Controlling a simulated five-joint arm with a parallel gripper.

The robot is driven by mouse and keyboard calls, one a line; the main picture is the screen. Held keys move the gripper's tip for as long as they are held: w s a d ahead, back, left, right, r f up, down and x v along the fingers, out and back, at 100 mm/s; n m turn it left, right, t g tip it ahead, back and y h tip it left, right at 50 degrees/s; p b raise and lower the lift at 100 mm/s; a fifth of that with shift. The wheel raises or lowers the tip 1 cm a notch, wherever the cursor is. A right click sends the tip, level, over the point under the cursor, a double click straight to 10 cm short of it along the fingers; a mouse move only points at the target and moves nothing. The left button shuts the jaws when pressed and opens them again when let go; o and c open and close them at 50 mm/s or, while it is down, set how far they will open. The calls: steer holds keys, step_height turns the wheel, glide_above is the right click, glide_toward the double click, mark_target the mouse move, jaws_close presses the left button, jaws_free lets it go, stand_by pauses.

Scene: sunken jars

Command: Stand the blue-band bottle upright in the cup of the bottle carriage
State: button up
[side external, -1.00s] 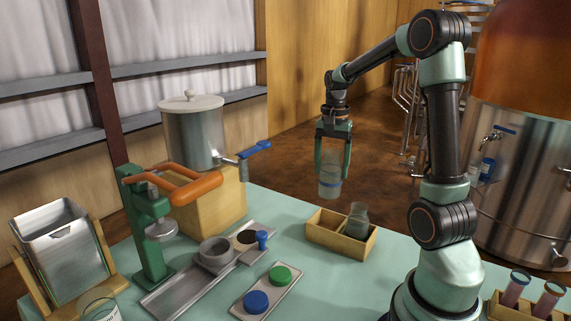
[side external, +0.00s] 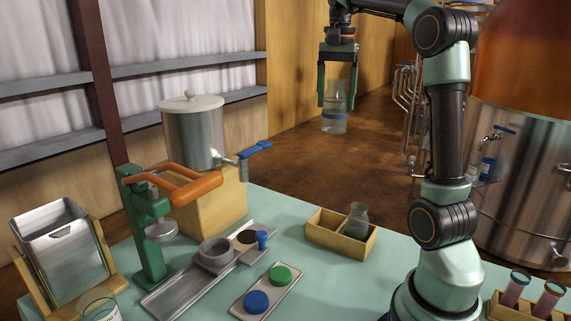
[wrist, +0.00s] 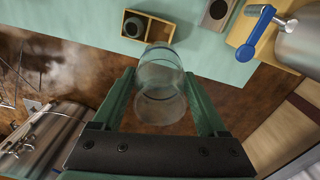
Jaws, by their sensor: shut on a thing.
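The clear bottle (side external: 334,120) with a faint bluish band hangs upright between the fingers of my gripper (side external: 337,98), high above the table in the side view. My gripper is shut on it. The cup is empty as far as I can see. It lies below and left of my gripper, well apart from the bottle.
A wooden two-compartment box (side external: 325,241) holds another grey bottle (side external: 357,222) on its right side; its left side looks empty. A green press (side external: 150,225) with orange handles stands over the track. A tank with a blue-handled tap (side external: 256,147) stands behind. A tray holds blue and green caps (side external: 280,275).

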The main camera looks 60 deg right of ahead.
steer(key=w+a+n, duration=0.2)
steer(key=w+a, duration=0.7)
steer(key=a, duration=0.4)
steer(key=w+a+n, duration=0.3)
steer(key=w+a, duration=0.6)
steer(key=a, duration=0.4)
steer(key=f, duration=2.8)
steer(key=shift+d, duration=0.25)
steer(key=shift+f, duration=0.45)
steer(key=o, duration=1.4)
steer(key=shift+o, duration=0.2)
step_height(320, 180, up, 18)
